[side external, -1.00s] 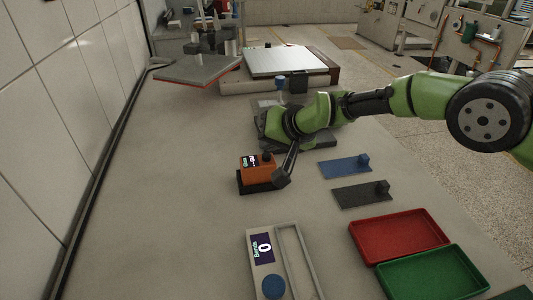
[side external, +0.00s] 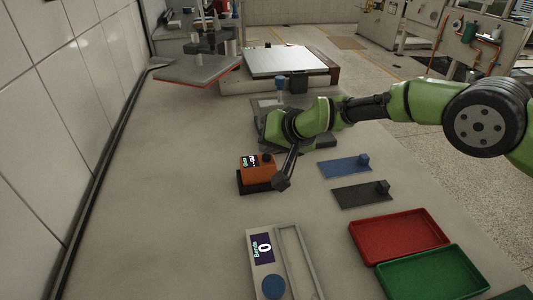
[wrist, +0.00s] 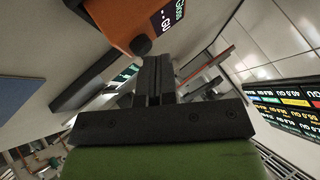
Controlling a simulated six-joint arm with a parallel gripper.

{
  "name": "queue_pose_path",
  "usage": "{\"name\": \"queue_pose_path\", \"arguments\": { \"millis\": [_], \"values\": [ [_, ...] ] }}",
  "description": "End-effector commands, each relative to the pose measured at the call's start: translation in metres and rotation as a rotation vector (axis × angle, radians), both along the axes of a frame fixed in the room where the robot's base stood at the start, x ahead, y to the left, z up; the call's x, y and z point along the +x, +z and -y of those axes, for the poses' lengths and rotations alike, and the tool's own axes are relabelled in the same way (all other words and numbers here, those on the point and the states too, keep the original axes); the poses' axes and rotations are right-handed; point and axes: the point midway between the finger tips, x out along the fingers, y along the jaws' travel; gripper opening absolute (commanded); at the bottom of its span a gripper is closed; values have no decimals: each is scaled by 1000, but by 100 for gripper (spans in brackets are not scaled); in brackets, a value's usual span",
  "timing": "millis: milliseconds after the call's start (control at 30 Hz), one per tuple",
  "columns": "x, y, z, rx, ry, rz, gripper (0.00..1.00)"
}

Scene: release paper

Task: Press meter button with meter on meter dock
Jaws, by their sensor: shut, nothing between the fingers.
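The orange meter (side external: 260,173) with a dark display sits on a black meter dock (side external: 250,187) at the middle of the bench. Its dark round button (side external: 267,158) is at the upper right of the meter. The meter (wrist: 118,22) and its button (wrist: 141,45) also show at the top of the wrist view. My gripper (side external: 281,184) is just right of the meter in the side view. In the wrist view my gripper (wrist: 153,62) is shut and empty, its fingertips close below the button. I cannot tell whether they touch it.
A blue dock plate (side external: 340,168) and a dark one (side external: 358,196) lie to the right. Red (side external: 400,213) and green (side external: 432,249) trays are in front right. A grey panel (side external: 262,268) reading 0 is in front. Bench left of the meter is clear.

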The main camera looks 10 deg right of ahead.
Motion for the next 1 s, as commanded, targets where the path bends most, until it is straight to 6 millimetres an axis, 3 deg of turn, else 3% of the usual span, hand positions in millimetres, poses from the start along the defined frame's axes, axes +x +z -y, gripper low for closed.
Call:
{"name": "queue_pose_path", "arguments": {
  "millis": [633, 1000],
  "values": [
    [0, -4, 0, -1, 1, -2, 0],
    [-1, 12, 0, -1, 1, -2, 0]
  ]
}}
